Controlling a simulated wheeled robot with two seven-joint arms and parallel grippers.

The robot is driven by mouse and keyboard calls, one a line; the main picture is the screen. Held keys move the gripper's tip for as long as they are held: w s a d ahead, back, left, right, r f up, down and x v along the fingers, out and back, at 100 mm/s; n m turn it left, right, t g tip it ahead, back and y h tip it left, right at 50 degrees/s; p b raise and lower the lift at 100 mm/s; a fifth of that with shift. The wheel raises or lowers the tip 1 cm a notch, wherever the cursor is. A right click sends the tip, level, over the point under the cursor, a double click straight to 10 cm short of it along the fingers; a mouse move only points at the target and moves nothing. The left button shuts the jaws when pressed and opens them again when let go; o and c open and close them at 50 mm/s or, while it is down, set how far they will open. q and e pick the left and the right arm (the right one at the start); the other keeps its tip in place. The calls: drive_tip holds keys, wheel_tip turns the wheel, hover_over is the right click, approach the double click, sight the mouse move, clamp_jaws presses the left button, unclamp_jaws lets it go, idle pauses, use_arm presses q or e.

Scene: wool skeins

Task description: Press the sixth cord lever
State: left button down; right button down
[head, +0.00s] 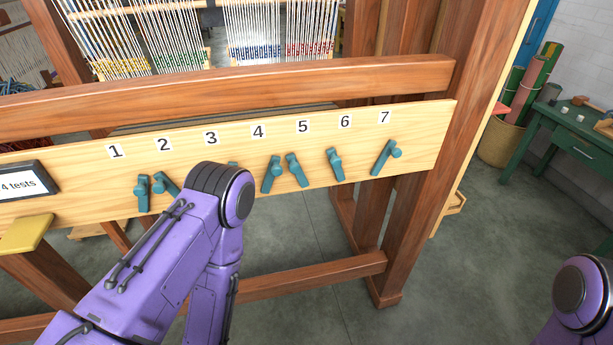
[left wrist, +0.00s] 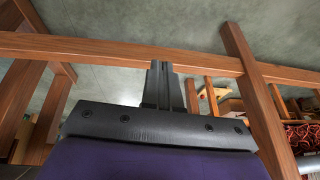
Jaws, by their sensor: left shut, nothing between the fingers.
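The sixth teal lever (head: 335,164) is on the pale wooden board (head: 425,140), below the label 6 (head: 345,121). It hangs down, leaning slightly, its lower end to the right. The fifth lever (head: 296,170) is to its left and the seventh (head: 385,157) to its right, slanting down-left. My left arm's purple links stand in front of the board around lever 3, left of the sixth lever. My left gripper (left wrist: 160,72) shows in the left wrist view, fingers together and empty, with a wooden beam behind; the head view hides it. My right gripper is out of view.
Levers 1 (head: 142,192), 2 (head: 165,183) and 4 (head: 271,173) are on the same board; lever 3 is mostly hidden by my arm. A display (head: 25,184) and a yellow plate (head: 27,233) are at left. A loom post (head: 432,150) stands right of the board.

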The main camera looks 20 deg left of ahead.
use_arm(q)
drive_tip(key=w+d+r+n+t+h+b, duration=0.1)
drive_tip(key=w+d+r+n+t, duration=0.2)
drive_tip(key=w, duration=0.5)
drive_tip(key=w+d+r+n+t+h+b, duration=0.1)
drive_tip(key=w+d+r+n+t+b, duration=0.15)
drive_tip(key=w+r+t, duration=0.5)
drive_tip(key=w+d+r+n+t, duration=0.2)
drive_tip(key=r+n, duration=0.1)
drive_tip(key=r, duration=0.3)
drive_tip(key=w+d+r+n+t+b, duration=0.1)
drive_tip(key=w+d+r+n+t, duration=0.1)
drive_tip(key=r, duration=0.4)
drive_tip(key=w+d+r+n+t+h, duration=0.1)
drive_tip(key=w+d+r+n+t, duration=0.2)
drive_tip(key=w+r+n, duration=0.1)
wheel_tip(320, 180, up, 3)
drive_tip(key=shift+w+f+n+t+b, duration=0.25)
drive_tip(key=shift+n+t+b, duration=0.1)
drive_tip(key=shift+n, duration=0.5)
